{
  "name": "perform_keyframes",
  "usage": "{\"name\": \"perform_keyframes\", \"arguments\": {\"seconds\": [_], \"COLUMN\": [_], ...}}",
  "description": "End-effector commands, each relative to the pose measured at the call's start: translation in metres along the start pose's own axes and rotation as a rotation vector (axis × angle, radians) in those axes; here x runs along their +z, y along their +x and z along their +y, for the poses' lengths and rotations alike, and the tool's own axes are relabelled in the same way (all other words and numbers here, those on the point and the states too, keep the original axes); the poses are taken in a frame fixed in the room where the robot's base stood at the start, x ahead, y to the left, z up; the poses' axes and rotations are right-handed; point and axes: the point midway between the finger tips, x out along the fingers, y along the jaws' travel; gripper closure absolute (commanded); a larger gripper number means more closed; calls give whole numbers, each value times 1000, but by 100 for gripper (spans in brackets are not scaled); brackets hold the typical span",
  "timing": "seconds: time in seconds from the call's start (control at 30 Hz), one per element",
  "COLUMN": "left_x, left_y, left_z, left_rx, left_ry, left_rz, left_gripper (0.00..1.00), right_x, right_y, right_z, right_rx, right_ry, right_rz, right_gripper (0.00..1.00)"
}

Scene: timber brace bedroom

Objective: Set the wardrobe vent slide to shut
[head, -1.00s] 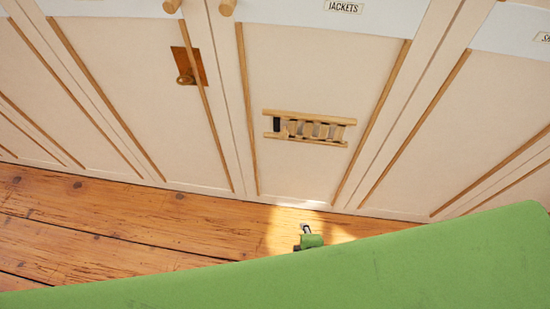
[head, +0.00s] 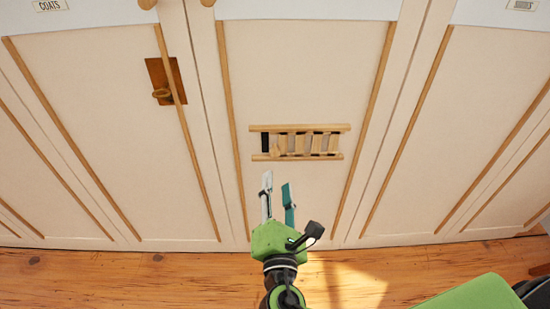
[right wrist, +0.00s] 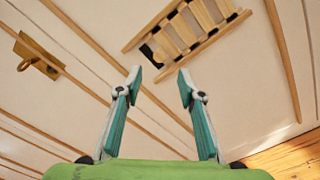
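The wardrobe vent (head: 319,128) is a pale wooden frame with upright slats, set low in the middle door. In the head view a dark gap shows at its left end, with narrower dark gaps between slats. A small light knob (head: 275,151) seems to stand near that left end. My right gripper (head: 277,187) is open and empty, below the vent's left part and apart from it. In the right wrist view the vent (right wrist: 188,30) lies beyond the open fingertips (right wrist: 160,78). My left gripper is not in view.
A brown plate with a ring-like handle (head: 162,94) is on the door to the left. Raised wooden strips (head: 236,130) run down the doors on both sides of the vent. The plank floor (head: 130,275) is bare at the lower left.

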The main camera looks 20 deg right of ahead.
Motion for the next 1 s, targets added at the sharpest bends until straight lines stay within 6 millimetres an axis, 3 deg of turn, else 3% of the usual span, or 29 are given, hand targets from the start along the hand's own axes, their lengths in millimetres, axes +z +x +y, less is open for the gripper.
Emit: {"name": "perform_keyframes", "arguments": {"seconds": [0.3, 0.5, 0.93, 0.97, 1.0], "left_x": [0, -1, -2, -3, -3], "left_y": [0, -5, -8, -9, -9], "left_z": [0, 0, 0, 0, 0], "left_rx": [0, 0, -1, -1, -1], "left_ry": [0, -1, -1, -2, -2], "left_rz": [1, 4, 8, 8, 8], "left_gripper": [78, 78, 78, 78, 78], "right_x": [0, -1, -1, -1, -1], "right_y": [70, 98, 110, 110, 110], "right_z": [0, 0, -1, -1, -1], "right_rx": [1, 1, -1, -1, -1], "right_ry": [0, 1, 1, 1, 1], "right_rz": [-2, 1, 2, 2, 2], "right_gripper": [65, 65, 65, 67, 78]}}
